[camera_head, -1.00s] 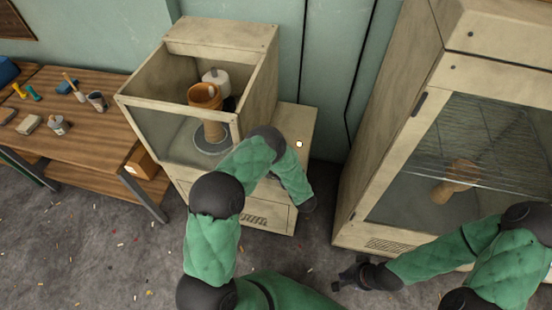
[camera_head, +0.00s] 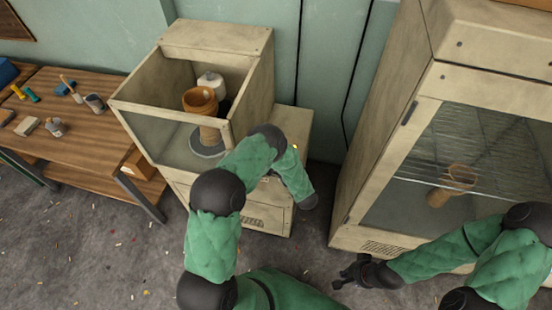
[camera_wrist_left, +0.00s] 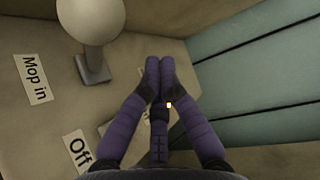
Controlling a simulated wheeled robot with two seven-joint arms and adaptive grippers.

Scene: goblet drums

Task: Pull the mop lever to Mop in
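The lever, a round pale knob (camera_wrist_left: 91,18) on a short grey stem, stands at the upper left of the left wrist view. A "Mop in" label (camera_wrist_left: 32,78) lies left of the stem and an "Off" label (camera_wrist_left: 78,150) below it. My left gripper (camera_wrist_left: 159,64) has its fingertips together, right of the stem and apart from it, with nothing seen between them. In the head view my left arm hides this gripper and the lever. My right gripper (camera_head: 347,274) hangs low before the right-hand cabinet; its finger opening is unclear.
A machine cabinet (camera_head: 217,32) holds a brown goblet drum (camera_head: 200,100) upright on a round base. A glass-fronted cabinet (camera_head: 385,130) with another drum (camera_head: 452,185) stands right. A wooden workbench (camera_head: 95,133) with tools is left. The floor between is mostly clear.

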